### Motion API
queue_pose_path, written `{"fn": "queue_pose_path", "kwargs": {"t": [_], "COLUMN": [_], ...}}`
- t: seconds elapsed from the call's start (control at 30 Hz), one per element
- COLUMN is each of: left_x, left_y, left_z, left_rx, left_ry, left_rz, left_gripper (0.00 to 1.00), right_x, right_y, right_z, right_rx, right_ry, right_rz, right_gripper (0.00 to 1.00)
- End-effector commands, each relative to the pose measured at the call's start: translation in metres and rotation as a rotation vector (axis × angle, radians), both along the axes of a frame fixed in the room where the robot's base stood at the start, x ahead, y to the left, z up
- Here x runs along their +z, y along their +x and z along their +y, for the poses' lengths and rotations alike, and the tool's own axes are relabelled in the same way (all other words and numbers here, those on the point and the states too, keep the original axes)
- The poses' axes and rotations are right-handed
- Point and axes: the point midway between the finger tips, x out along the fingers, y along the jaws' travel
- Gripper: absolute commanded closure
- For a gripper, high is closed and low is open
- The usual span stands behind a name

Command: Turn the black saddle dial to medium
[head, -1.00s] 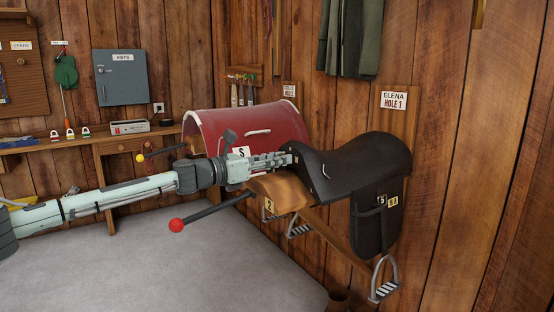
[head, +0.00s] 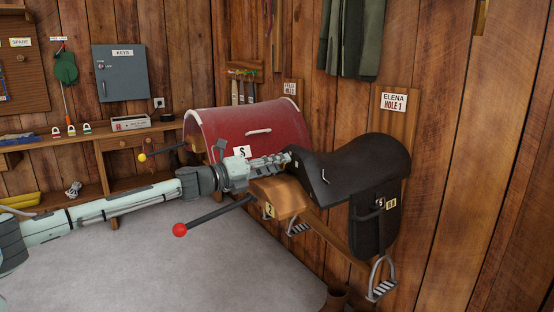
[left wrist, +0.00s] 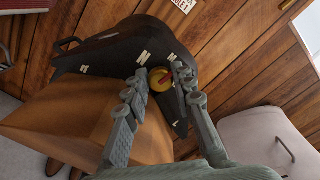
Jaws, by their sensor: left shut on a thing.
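The black saddle (head: 365,155) sits on a wooden rack (head: 277,196) on the right wall. It also shows in the left wrist view (left wrist: 110,55). The brass-yellow dial (left wrist: 158,86) with a red pointer bar is on the front of the saddle, with small white letter marks around it. The pointer slants toward the upper-right mark. The marks are too small to read surely. My left gripper (left wrist: 159,76) has one finger on each side of the dial and is shut on it. In the head view my left gripper (head: 272,163) hides the dial. My right gripper is not in view.
A black rod with a red ball (head: 180,230) sticks out left under my left gripper. A red saddle rack or cover (head: 247,124) stands close behind my arm. Stirrups (head: 382,280) hang below the saddle.

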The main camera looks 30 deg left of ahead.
Motion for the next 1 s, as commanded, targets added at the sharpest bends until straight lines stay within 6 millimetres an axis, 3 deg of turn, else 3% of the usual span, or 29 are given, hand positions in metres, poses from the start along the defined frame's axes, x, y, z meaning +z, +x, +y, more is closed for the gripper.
{"fn": "queue_pose_path", "kwargs": {"t": [0.4,0.87,0.9,1.0], "left_x": [0.001,0.001,0.001,0.001], "left_y": [0.000,0.000,0.000,0.000], "left_z": [-0.001,-0.001,-0.001,-0.001], "left_rx": [-0.001,-0.002,-0.002,-0.001], "left_ry": [-0.139,-0.151,-0.151,-0.150], "left_rz": [0.053,0.057,0.057,0.057], "left_gripper": [1.00,1.00,0.73,0.60], "right_x": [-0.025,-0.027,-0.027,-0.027], "right_y": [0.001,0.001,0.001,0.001], "right_z": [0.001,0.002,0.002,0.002], "right_rx": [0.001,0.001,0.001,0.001], "right_ry": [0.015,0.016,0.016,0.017], "right_rz": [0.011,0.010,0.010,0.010], "right_gripper": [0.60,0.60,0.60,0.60]}}
